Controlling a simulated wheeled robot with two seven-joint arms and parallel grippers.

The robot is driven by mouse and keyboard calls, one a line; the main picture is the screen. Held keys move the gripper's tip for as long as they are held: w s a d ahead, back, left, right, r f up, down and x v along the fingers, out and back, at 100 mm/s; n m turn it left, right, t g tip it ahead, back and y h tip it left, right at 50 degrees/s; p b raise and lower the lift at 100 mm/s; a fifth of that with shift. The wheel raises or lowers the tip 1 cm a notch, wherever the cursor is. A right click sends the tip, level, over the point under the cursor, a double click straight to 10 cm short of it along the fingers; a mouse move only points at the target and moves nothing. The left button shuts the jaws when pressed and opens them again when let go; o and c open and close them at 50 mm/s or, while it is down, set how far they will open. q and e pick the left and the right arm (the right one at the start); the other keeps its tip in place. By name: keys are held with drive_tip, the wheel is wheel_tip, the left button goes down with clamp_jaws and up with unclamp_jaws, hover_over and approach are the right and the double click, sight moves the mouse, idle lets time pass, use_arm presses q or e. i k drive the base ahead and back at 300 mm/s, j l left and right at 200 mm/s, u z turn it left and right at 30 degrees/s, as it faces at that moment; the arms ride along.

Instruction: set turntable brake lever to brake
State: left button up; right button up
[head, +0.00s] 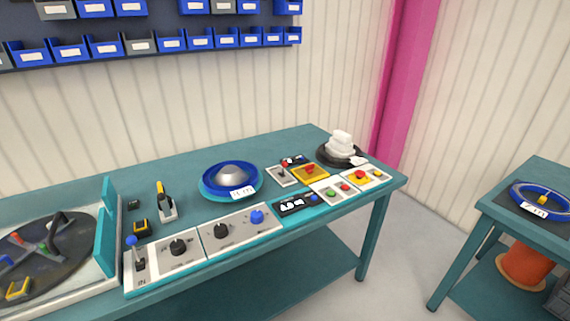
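A dark round turntable (42,252) with coloured pegs and arms sits at the left, partly cut off by the picture edge. A lever with a blue ball knob (133,247) stands upright on a grey plate, with lettering that looks like "IN" below it. A yellow and black handle (161,196) stands upright on a pale bracket behind it. A small grey toggle (282,172) sits on a plate further right. I cannot tell from the labels which of these is the brake lever, or its setting. Neither of my grippers is in view.
The teal bench (145,178) also carries panels with black knobs (221,230), a blue dish (206,190), push buttons (345,187) and a white stack (341,143) on a black disc. A second table (545,172) stands right, across open floor. Blue bins (110,48) hang behind.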

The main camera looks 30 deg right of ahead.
sight(284, 164)
drive_tip(key=i+l, duration=0.1)
drive_tip(key=l, duration=0.5)
drive_tip(key=i+l+z, duration=0.1)
drive_tip(key=l, duration=0.5)
